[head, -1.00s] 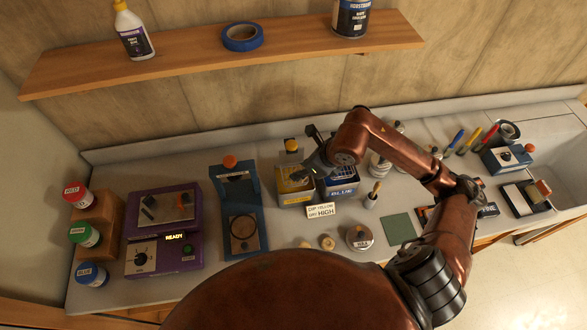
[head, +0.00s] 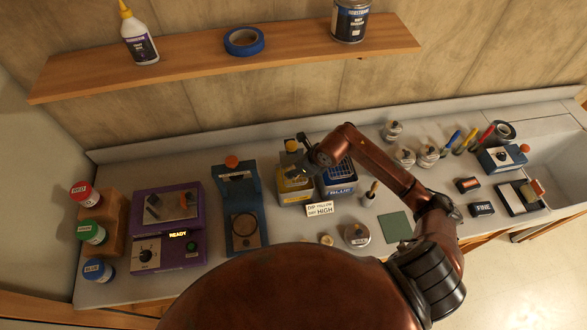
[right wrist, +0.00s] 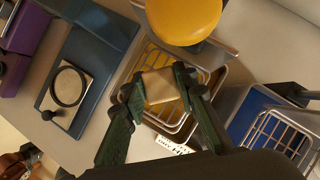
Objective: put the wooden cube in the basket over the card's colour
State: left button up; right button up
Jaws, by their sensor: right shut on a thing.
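The wooden cube (right wrist: 158,86) is pale and sits between the fingertips of my right gripper (right wrist: 164,82), which is shut on it. In the right wrist view it is above the wire basket (right wrist: 152,62) of the yellow tank. The yellow tank (head: 293,195) shows in the head view, partly behind my right gripper (head: 298,170). The card (head: 320,209) stands in front of the tanks and reads "DIP YELLOW" and "DRY HIGH". The blue tank (head: 340,187) with its own wire basket (right wrist: 282,134) stands to the right. My left gripper is in neither view.
A yellow knob (right wrist: 183,18) is close to the cube. A blue press-like stand (head: 245,205) and a purple box (head: 165,225) reading "READY" stand to the left. A small brush pot (head: 369,199), a round tin (head: 357,235) and a green mat (head: 395,227) lie to the right.

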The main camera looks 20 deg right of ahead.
jog(key=shift+f, duration=0.15)
jog(key=o, duration=0.7)
jog(key=shift+r, duration=0.35)
jog(key=b+v, duration=0.2)
jog(key=v, duration=0.9)
jog(key=shift+s+r+b, duration=0.25)
jog(key=shift+b, duration=0.15)
jog(key=shift+d, duration=0.1)
